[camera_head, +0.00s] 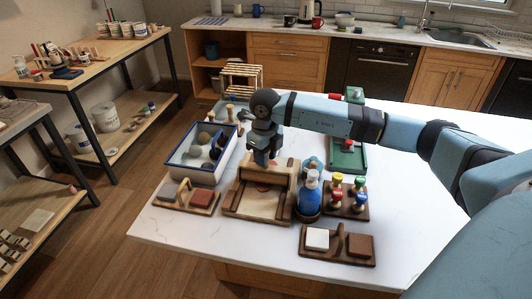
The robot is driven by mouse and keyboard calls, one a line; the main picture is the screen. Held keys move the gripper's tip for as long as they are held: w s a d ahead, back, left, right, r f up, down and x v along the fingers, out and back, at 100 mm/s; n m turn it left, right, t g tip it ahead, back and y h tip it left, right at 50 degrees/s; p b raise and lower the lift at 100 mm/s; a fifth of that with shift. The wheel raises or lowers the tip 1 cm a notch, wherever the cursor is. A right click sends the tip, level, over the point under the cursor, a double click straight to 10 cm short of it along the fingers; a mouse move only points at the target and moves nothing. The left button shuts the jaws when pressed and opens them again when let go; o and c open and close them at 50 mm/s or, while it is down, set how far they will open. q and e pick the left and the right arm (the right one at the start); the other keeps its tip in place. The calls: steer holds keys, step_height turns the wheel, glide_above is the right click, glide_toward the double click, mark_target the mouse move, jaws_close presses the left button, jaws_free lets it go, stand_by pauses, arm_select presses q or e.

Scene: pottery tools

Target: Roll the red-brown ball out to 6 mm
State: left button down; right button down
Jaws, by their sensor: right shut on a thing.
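The red-brown clay (263,188) shows as a small reddish patch on the wooden rolling board (258,207), partly hidden under the roller. The clay's thickness cannot be told from here. My left gripper is not in view.
A blue bottle (309,198) and a rack of coloured stamps (347,197) stand close on the right. Small wooden holders sit at the front left and front right (337,257).

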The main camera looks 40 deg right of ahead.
steer(key=shift+s+a+f, duration=0.15)
steer(key=shift+s+a, duration=0.15)
steer(key=shift+s, duration=0.05)
steer(key=shift+s+a, duration=0.15)
stand_by(0.3)
steer(key=shift+w+d+b, duration=0.35)
steer(key=shift+w+d, duration=0.25)
steer(key=shift+d, duration=0.1)
steer(key=shift+w+d+b, duration=0.35)
steer(key=shift+w+d, duration=0.25)
steer(key=shift+d, duration=0.05)
